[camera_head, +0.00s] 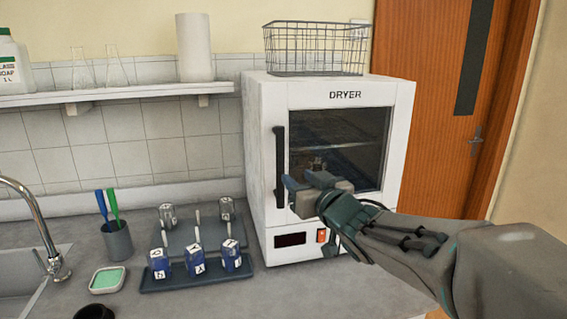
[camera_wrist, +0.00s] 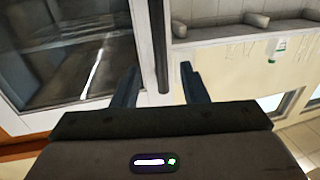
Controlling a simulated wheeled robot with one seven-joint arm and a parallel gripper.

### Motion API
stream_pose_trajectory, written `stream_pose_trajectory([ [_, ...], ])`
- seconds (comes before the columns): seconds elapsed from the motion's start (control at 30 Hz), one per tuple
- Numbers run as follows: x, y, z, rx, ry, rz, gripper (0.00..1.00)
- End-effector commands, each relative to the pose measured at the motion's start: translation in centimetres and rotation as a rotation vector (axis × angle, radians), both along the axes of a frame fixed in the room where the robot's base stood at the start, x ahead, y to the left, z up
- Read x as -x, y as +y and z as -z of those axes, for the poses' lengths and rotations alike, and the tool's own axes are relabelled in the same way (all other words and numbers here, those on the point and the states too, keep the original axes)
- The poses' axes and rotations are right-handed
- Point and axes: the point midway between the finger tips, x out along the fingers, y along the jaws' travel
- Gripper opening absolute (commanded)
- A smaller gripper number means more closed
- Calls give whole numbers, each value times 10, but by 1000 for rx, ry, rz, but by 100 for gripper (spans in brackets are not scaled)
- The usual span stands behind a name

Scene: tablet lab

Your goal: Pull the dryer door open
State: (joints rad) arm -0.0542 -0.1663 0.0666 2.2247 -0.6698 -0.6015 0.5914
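The white dryer (camera_head: 350,94) stands on the counter, its glass-fronted door (camera_head: 345,145) looking shut. Its black vertical handle (camera_head: 280,150) runs along the door's left edge. My gripper (camera_head: 292,187) is in front of the door at the handle's lower part and hides some of the glass. In the wrist view, my gripper (camera_wrist: 158,68) is open, with one finger on each side of the handle (camera_wrist: 160,35). Gaps show between the fingers and the handle. The door's glass (camera_wrist: 65,45) fills the left of that view.
A wire basket (camera_head: 315,48) sits on top of the dryer. A pen cup (camera_head: 117,241) and sink (camera_head: 20,278) are farther left. A wooden door (camera_head: 425,75) is behind right.

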Motion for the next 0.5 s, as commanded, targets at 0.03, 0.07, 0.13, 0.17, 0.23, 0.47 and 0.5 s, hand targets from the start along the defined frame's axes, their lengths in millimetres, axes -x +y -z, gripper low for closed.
stream_pose_trajectory([
  [0.03, -9, 4, 0, 1, 3, 0, 40],
  [0.07, -13, 6, 0, 0, 2, 0, 40],
  [0.13, -23, 12, 0, 0, 3, 0, 40],
  [0.17, -28, 14, 0, 0, 4, 1, 40],
  [0.23, -38, 19, 0, 1, 3, 1, 40],
  [0.47, -70, 36, 0, 0, 3, 0, 40],
  [0.5, -75, 39, -1, -1, 3, 1, 40],
])
